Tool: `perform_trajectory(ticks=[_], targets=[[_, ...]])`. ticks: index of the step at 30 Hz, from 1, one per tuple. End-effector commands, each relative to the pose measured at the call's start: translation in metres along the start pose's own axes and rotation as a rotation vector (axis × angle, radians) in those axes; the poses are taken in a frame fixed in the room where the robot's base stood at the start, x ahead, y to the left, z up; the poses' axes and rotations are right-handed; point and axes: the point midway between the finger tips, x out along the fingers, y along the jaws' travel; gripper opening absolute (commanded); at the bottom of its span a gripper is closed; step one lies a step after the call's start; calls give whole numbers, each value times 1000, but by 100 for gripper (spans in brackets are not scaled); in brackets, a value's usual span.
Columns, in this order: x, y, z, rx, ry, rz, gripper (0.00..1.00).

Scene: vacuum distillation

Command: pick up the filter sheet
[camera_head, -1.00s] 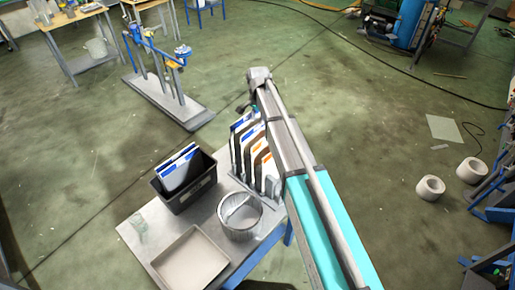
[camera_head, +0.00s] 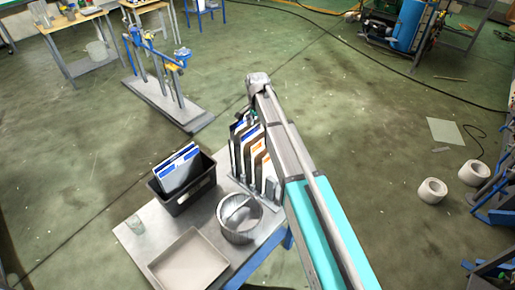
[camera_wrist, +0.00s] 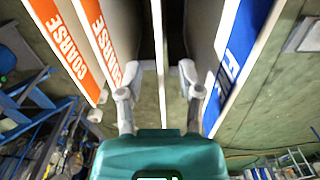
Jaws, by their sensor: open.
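Several filter sheets (camera_head: 243,150) stand upright in a rack on the table, with blue and orange labels. In the wrist view, orange-labelled sheets (camera_wrist: 70,50) reading "COARSE" stand at the left, and a blue-labelled sheet (camera_wrist: 236,60) whose text begins with F is at the right. A thin pale sheet edge (camera_wrist: 158,50) runs down between the two fingers of my gripper (camera_wrist: 158,97). The fingers are apart, one on each side of that edge, with gaps visible. In the head view my gripper is mostly hidden by my arm.
A black bin (camera_head: 190,192) with blue-and-white packets stands left of the rack. A round metal pot (camera_head: 239,218), a shallow tray (camera_head: 188,262) and a small clear glass (camera_head: 134,223) share the table. Open floor lies beyond.

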Motion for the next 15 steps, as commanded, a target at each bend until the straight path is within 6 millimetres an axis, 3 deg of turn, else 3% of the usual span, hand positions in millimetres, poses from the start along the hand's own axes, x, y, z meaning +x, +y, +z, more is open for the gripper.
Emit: perform_trajectory(ticks=[6, 15], targets=[[21, 0, 2, 0, 0, 0, 47], [30, 0, 2, 0, 0, 0, 47]])
